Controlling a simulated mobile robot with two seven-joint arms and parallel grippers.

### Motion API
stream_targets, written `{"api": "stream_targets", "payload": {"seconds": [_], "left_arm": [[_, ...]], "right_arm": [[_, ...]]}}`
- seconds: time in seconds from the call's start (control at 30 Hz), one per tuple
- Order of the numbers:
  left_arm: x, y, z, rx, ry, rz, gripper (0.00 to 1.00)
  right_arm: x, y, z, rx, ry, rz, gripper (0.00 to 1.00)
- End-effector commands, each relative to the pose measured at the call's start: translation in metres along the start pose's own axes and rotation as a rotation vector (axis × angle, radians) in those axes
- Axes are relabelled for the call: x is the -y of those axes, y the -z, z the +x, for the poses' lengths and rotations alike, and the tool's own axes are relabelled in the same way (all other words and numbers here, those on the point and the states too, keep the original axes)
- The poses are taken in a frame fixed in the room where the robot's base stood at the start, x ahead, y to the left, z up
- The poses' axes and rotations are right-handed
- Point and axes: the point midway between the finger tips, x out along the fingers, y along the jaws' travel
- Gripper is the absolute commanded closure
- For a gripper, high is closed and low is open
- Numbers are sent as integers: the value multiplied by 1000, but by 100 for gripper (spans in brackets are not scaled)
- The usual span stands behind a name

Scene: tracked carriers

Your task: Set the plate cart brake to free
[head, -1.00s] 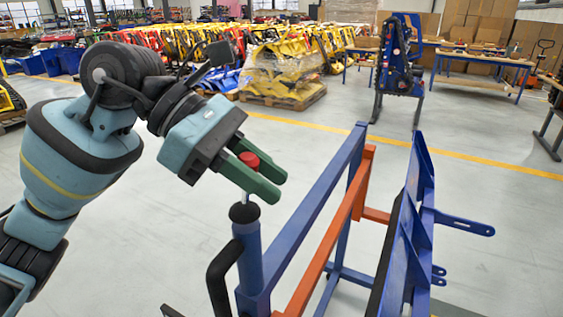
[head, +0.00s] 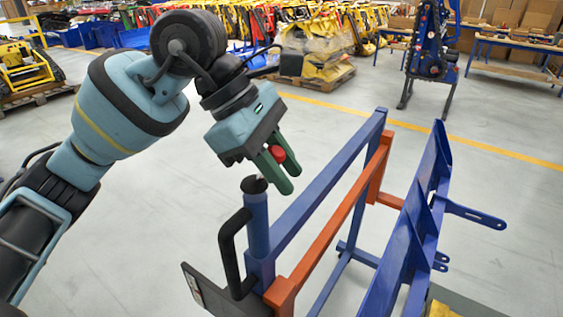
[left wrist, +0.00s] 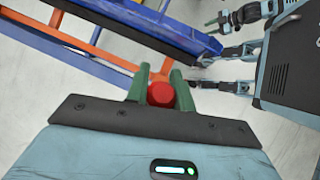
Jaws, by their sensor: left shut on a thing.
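The plate cart (head: 325,190) is a blue and orange frame with a blue post (head: 257,225) at its near left corner. A black boot (head: 254,185) caps the post. The red knob (head: 277,155) of the brake lever is up and right of this boot, so the lever leans right; its rod is mostly hidden. My left gripper (head: 279,170) has its green fingers shut on the knob, also visible in the left wrist view (left wrist: 161,94). My right gripper (left wrist: 220,20) is small in the left wrist view, and its finger gap is unclear.
A black handle (head: 228,250) curves beside the post, with a dark panel (head: 215,290) below it. A blue slanted rack part (head: 425,215) is on the right. Open floor (head: 160,210) lies left of the cart. Workbenches and yellow machines stand far back.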

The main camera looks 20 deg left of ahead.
Motion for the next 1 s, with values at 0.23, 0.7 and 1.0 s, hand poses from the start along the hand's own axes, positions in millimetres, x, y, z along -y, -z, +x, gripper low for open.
{"api": "stream_targets", "payload": {"seconds": [0.23, 0.7, 1.0], "left_arm": [[0, -1, -1, -2, -4, 4, 100], [0, 0, 0, -2, -2, 2, 55], [-1, 0, -19, -2, -4, 2, 55]], "right_arm": [[1, 0, 0, 0, 0, 4, 64], [-1, -2, 0, 3, 0, -6, 64], [-2, -4, 0, 8, 1, -10, 64]]}}
